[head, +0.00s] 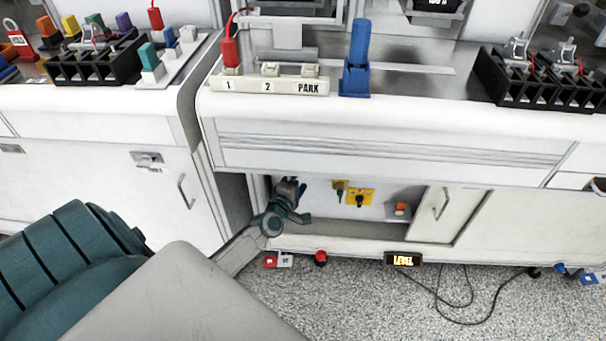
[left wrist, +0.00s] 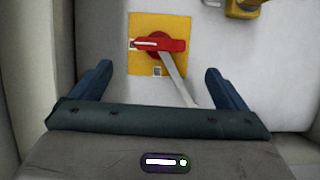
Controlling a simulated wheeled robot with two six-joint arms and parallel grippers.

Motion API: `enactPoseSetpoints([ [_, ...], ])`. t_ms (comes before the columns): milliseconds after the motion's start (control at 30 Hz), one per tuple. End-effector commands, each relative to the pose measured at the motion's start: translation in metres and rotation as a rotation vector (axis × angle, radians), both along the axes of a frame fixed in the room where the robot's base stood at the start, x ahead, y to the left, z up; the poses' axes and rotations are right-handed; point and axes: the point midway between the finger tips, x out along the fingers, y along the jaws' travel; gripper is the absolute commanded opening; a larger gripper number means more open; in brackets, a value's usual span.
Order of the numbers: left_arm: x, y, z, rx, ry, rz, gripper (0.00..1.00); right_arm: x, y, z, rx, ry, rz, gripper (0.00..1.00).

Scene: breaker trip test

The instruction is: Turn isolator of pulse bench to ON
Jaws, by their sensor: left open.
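In the left wrist view a red rotary handle (left wrist: 160,44) sits on a yellow plate (left wrist: 140,22) on a pale panel. It lies roughly level, with a white mark on its left part. A pale grey strip (left wrist: 178,80) runs down to the right from it. My left gripper (left wrist: 158,69) is open and empty, its blue fingers apart on either side below the handle, not seen touching it. In the head view my left gripper (head: 292,196) reaches into the open bay under the bench, and the red handle is not visible there. My right gripper is out of view.
Right of the gripper in the bay are a yellow fitting (head: 340,187), a yellow plate with a dark knob (head: 360,197) and an orange switch (head: 400,209). The bench's front edge (head: 400,122) overhangs the bay. A cabinet door (head: 440,212) stands to the right.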

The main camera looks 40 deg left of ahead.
Motion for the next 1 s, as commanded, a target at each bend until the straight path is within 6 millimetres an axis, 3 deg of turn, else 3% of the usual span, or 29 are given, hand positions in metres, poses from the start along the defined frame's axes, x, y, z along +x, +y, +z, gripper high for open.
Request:
enactPoseSetpoints([
  [400,-0.001,-0.003,0.000,0.008,0.005,-0.010,0.95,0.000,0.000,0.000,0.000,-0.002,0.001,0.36],
  [467,-0.004,-0.012,0.000,0.033,0.020,-0.038,0.95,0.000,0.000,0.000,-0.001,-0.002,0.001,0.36],
  [567,-0.017,-0.046,-0.001,0.133,0.077,-0.145,0.95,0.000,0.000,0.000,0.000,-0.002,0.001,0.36],
  [667,-0.044,-0.095,-0.004,0.306,0.168,-0.310,0.95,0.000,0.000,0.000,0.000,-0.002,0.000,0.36],
  [800,-0.099,-0.153,-0.009,0.608,0.315,-0.540,0.95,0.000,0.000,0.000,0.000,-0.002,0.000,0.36],
  [900,-0.142,-0.176,-0.010,0.817,0.429,-0.677,0.95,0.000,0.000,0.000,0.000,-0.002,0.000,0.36],
  [1000,-0.180,-0.184,-0.010,0.988,0.536,-0.778,0.95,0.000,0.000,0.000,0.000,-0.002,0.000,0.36],
])
